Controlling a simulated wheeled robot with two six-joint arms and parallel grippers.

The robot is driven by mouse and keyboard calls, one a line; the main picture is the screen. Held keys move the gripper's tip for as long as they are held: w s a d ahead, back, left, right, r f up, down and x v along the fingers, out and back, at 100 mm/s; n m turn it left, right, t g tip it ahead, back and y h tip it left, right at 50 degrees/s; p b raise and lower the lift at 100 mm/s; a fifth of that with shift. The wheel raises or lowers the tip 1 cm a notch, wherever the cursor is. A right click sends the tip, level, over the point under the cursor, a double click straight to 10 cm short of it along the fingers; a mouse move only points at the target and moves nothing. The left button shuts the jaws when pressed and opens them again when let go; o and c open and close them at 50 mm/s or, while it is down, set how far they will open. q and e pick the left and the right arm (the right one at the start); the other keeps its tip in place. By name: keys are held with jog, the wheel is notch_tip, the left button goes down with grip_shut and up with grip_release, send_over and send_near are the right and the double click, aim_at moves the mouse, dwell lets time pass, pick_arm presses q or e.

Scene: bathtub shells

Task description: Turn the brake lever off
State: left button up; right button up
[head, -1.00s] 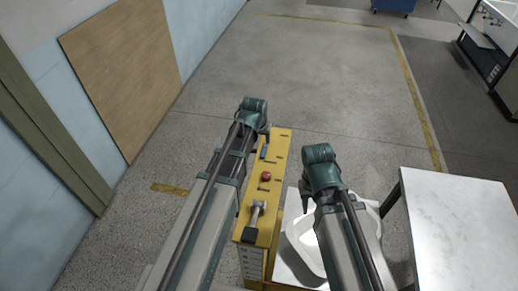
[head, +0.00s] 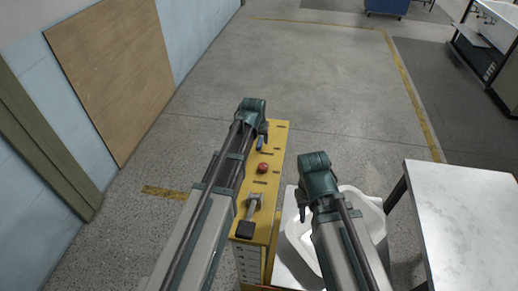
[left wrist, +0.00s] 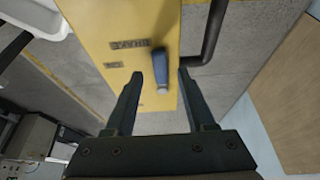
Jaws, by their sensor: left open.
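A yellow control box (head: 270,180) stands in front of me. The brake lever, with a blue handle (left wrist: 160,72), stands on its top near the far end beside an upside-down BRAKE label (left wrist: 130,44). It also shows in the head view (head: 260,145), partly hidden by my left gripper. My left gripper (head: 264,135) is over the box's far left edge. In the left wrist view its fingers (left wrist: 160,85) are open, and the lever appears between them; contact is not visible. My right gripper (head: 304,208) hangs right of the box, its finger gap unclear.
A red button (head: 262,168) and a grey lever with a black end (head: 245,229) are nearer on the box. A white tub shell (head: 370,212) lies right of it under my right arm. A white table (head: 465,220) stands far right.

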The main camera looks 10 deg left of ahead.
aim_at(261, 140)
pick_arm(q)
jog(key=shift+b+x, duration=0.7)
jog(key=shift+x, duration=0.55)
grip_shut()
dwell(0.5)
